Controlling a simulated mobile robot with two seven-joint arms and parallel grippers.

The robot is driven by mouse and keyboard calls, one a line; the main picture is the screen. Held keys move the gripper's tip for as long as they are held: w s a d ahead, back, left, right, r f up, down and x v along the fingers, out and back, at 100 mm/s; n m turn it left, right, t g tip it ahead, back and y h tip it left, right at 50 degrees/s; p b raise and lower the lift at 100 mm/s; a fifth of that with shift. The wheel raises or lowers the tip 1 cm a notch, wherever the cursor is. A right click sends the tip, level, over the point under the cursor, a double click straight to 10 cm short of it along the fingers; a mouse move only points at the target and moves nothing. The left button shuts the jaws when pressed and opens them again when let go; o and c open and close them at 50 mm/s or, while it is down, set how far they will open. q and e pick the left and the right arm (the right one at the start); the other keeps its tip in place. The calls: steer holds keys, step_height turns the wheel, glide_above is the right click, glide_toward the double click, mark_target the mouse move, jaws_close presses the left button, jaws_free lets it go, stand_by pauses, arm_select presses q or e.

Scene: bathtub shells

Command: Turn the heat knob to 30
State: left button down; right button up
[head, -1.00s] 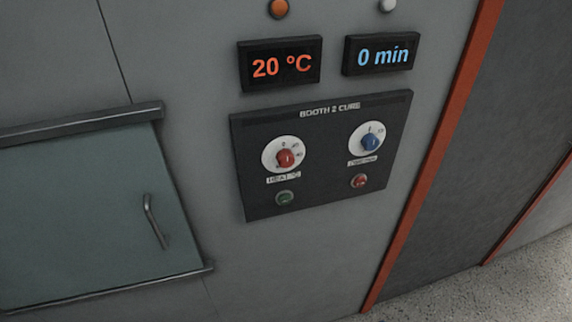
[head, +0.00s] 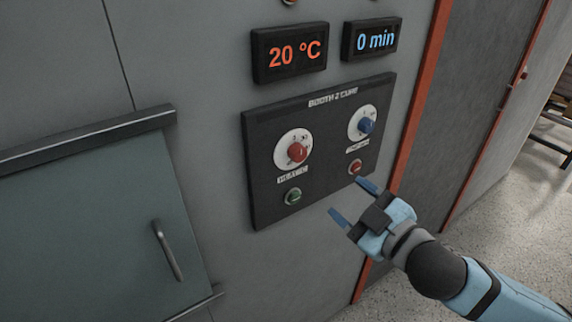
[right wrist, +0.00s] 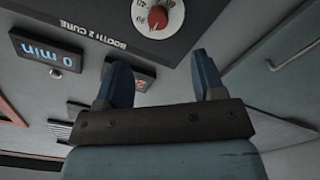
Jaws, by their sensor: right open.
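The red heat knob (head: 297,152) sits on a white dial at the left of the black control panel (head: 260,205). The heat display (head: 290,54) above it reads 20 °C. The knob also shows at the top of the right wrist view (right wrist: 158,18). My right gripper (head: 352,200) is open and empty, in front of the panel's lower right edge. It is to the right of and below the heat knob, apart from it. In the right wrist view its two blue fingers (right wrist: 158,72) point toward the panel and partly cover the red display. My left gripper is not in view.
A blue knob (head: 366,126) is right of the heat knob, under a display (head: 372,40) reading 0 min. A green button (head: 293,196) and a red button (head: 355,167) sit below the knobs. A door with a handle (head: 168,250) is at left.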

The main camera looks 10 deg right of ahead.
mark_target(302, 157)
steer(key=p+x, duration=0.1)
steer(key=x, duration=0.7)
steer(key=r+p+x, duration=0.1)
steer(key=x, duration=0.3)
steer(key=shift+w+a+r+p, duration=0.1)
steer(key=shift+a+r+p, duration=0.1)
steer(key=shift+p, duration=0.1)
steer(key=shift+w+a+f, duration=0.15)
steer(key=shift+w+a, duration=0.1)
steer(key=shift+w, duration=0.35)
steer(key=c, duration=0.9)
